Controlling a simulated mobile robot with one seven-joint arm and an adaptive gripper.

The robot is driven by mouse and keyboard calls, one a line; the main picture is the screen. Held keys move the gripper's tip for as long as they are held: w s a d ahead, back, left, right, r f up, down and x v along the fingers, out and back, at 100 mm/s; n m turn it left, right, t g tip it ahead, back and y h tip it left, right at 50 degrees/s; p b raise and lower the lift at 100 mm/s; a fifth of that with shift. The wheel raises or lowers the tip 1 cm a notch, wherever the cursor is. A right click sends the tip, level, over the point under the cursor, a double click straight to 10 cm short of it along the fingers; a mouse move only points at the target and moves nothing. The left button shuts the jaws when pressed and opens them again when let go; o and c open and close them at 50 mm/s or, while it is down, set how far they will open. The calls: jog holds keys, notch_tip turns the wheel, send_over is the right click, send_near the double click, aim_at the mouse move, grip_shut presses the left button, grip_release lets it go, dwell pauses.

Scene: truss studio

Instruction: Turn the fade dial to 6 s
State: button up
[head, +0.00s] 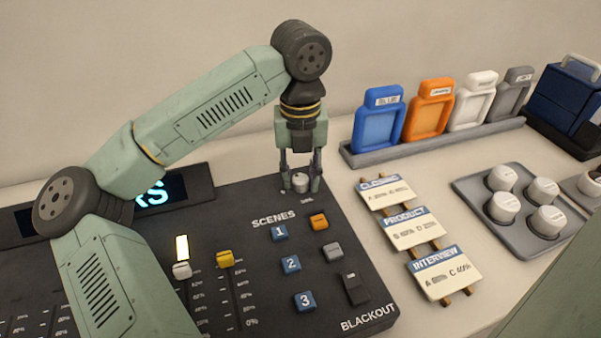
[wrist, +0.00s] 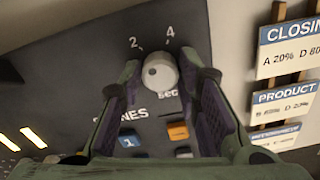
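The fade dial (wrist: 160,73) is a pale round knob on the dark console, with a small dark mark on its face left of centre. The numbers 2 and 4 show above it and "sec" below; no 6 is visible, and the right finger covers part of the panel there. In the head view the dial (head: 300,183) sits at the console's back right. My gripper (head: 301,186) points down over it, one finger on each side. In the wrist view the gripper (wrist: 168,78) looks open around the dial, with narrow gaps; contact is hard to judge.
Scene buttons (head: 291,264) and a blackout switch (head: 355,288) lie in front of the dial. Sliders (head: 225,258) stand at the left. Right of the console (head: 334,223) are cue cards (head: 414,234), a rack of coloured holders (head: 430,142) and a tray of white knobs (head: 482,187).

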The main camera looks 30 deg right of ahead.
grip_shut()
